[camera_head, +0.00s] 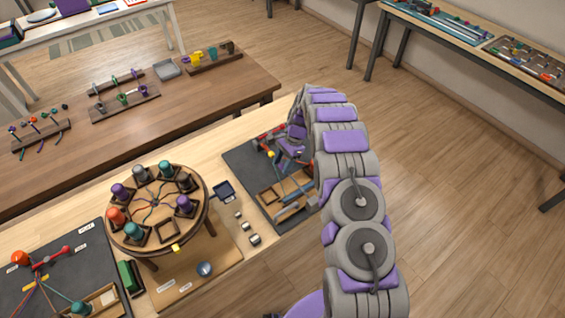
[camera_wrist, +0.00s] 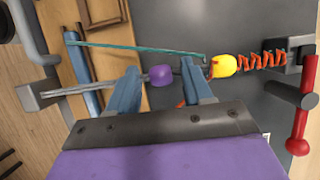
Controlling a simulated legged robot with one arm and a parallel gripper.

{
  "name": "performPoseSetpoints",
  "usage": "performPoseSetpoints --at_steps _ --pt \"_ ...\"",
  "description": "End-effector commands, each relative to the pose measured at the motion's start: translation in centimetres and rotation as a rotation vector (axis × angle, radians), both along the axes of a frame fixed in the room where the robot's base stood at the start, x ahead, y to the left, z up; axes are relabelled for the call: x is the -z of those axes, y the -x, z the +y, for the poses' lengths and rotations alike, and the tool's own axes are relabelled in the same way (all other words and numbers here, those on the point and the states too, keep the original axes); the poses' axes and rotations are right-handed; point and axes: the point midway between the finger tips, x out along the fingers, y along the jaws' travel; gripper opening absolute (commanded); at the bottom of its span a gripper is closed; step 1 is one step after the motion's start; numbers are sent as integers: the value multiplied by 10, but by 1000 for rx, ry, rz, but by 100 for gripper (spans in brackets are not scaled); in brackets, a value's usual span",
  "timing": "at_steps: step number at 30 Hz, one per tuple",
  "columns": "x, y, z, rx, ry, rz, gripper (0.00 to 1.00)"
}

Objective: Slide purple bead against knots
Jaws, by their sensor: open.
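In the wrist view the purple bead (camera_wrist: 160,76) sits on a pale cord (camera_wrist: 100,87) that runs across the picture. My gripper (camera_wrist: 159,68) is open, with one blue finger on each side of the bead and gaps visible on both sides. The yellow bead (camera_wrist: 223,66) is on the cord to the right, just beyond the right finger and apart from the purple bead. The orange knots (camera_wrist: 265,61) lie right of the yellow bead, by a dark clamp (camera_wrist: 293,52). In the head view my gripper (camera_head: 291,152) is low over the dark mat (camera_head: 240,160); the beads are hard to make out there.
A red-handled lever (camera_wrist: 299,135) stands by the clamp. A grey post (camera_wrist: 35,95) holds the cord's left end. A teal cord (camera_wrist: 140,48) runs alongside. A wooden tray (camera_head: 285,200) lies on the mat. A round braiding stand (camera_head: 157,207) with several spools is to the left.

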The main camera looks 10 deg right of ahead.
Motion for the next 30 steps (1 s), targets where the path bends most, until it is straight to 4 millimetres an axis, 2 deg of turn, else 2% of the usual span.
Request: performPoseSetpoints --at_steps 7,11,30 --pt "-2 -1 -1 0 0 -1 50" --pt "-15 -4 -5 1 0 -5 50" --pt "-138 -28 -50 2 1 -2 50"
